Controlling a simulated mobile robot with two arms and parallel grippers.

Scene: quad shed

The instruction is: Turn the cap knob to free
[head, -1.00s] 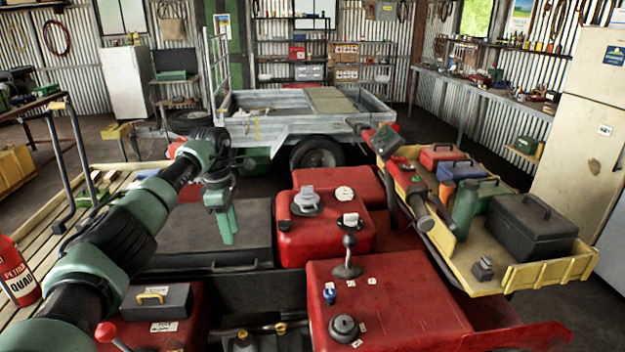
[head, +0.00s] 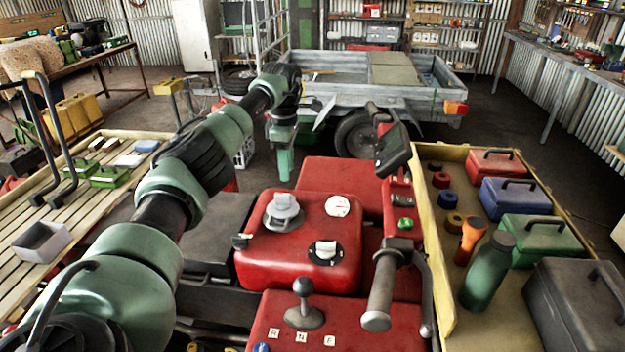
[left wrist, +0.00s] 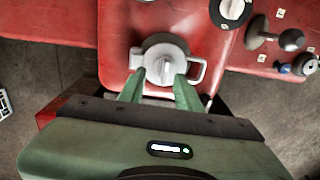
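The cap knob is a light grey raised grip on a round grey cap (head: 284,211), on top of the red tank (head: 335,215). In the left wrist view the cap (left wrist: 165,52) shows close ahead, with a loop-shaped lug at its right side. My left gripper (head: 284,165) points down beyond the cap in the head view. In the left wrist view its green fingers (left wrist: 160,84) stand apart, one toward each side of the cap's near part. They hold nothing that I can see; whether they touch the cap I cannot tell. My right gripper is not in view.
A white gauge (head: 337,206) and a black-and-white dial (head: 323,251) share the tank top. A gear lever (head: 303,300) and handlebar grip (head: 381,292) stand nearby. A yellow tray (head: 447,200) with toolboxes lies right. A grey trailer (head: 350,85) stands behind.

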